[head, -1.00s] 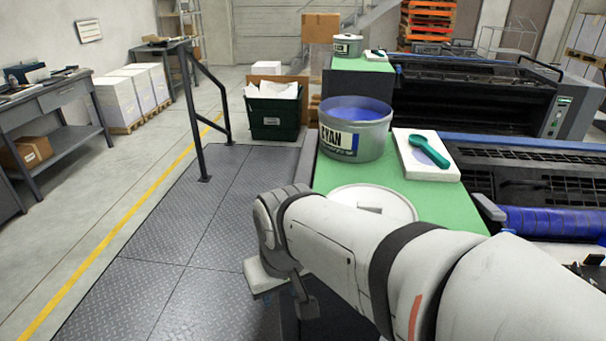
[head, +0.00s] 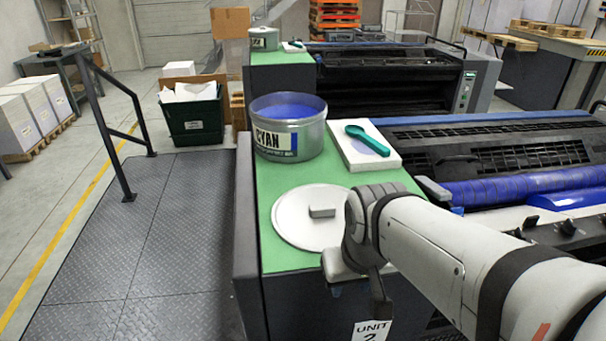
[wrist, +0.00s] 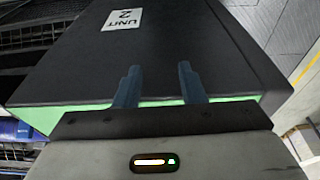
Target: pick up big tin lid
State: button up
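The big tin lid (head: 290,222) is a round, pale disc with a raised block-like handle (head: 321,211). It lies flat on the green top (head: 270,180) of the nearest unit, in front of the open CYAN tin (head: 289,128). My arm covers part of its right side in the head view. My gripper hangs in front of the unit's dark front face, to the right of the lid. In the wrist view my gripper (wrist: 158,86) has two blue fingers standing apart with nothing between them. The lid does not show in the wrist view.
A white pad (head: 365,150) with a teal tool (head: 367,139) lies right of the tin. Press machinery with a blue roller (head: 520,188) stands on the right. A dark railing (head: 100,120) and metal plate floor (head: 140,240) are on the left. A UNIT 2 label (wrist: 122,19) marks the front.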

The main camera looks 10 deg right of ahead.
aim_at(323, 206)
jog(key=shift+o, duration=0.4)
jog(key=shift+d, duration=0.25)
jog(key=o, duration=0.9)
jog(key=shift+t, duration=0.9)
jog(key=w+r+b, duration=0.1)
jog(key=w+r, duration=0.1)
jog(key=w, duration=0.4)
jog(key=w+r+b, duration=0.1)
jog(key=w+r, duration=0.2)
jog(key=w, duration=0.3)
jog(key=w+r+b, duration=0.1)
jog(key=w+r, duration=0.1)
jog(key=w, duration=0.4)
jog(key=shift+a+r, duration=0.35)
jog(key=shift+r, duration=0.05)
jog(key=shift+w+f, duration=0.15)
jog(key=shift+w, duration=0.15)
jog(key=shift+s+x, duration=0.1)
jog(key=shift+x, duration=1.65)
jog(key=shift+s+x, duration=0.15)
jog(key=shift+x, duration=1.55)
